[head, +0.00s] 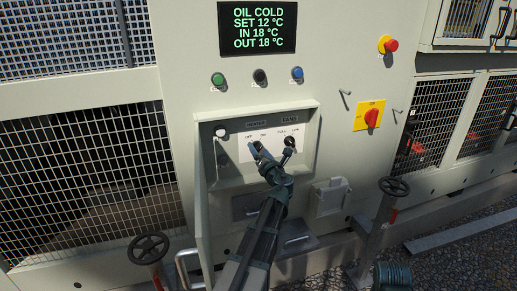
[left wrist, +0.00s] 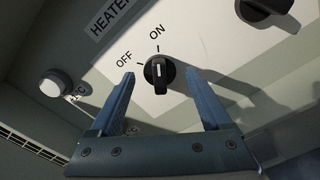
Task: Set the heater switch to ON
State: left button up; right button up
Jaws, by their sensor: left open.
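The heater switch (left wrist: 160,73) is a black rotary knob on a white label plate. In the left wrist view its white line points straight up, at the tick under ON; the OFF tick is to its left. My left gripper (head: 270,151) reaches into the open control box in the head view and largely hides the switch. In the left wrist view its two blue fingers are apart, one on each side of the knob, with a visible gap to it on both sides. My right gripper is not in view.
The black FANS knob (head: 291,141) is just right of the heater switch. A white button (head: 221,131) is at the box's left. The open box door (head: 203,215) stands at the left. A display (head: 257,29) and a red-yellow switch (head: 370,116) are outside the box.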

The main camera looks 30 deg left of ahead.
pick_arm(q)
jog(key=shift+d, duration=0.1)
jog(key=v, duration=0.7)
dwell(0.4)
jog(key=v, duration=1.3)
jog(key=shift+s+d, duration=0.2)
jog(key=shift+s, duration=0.05)
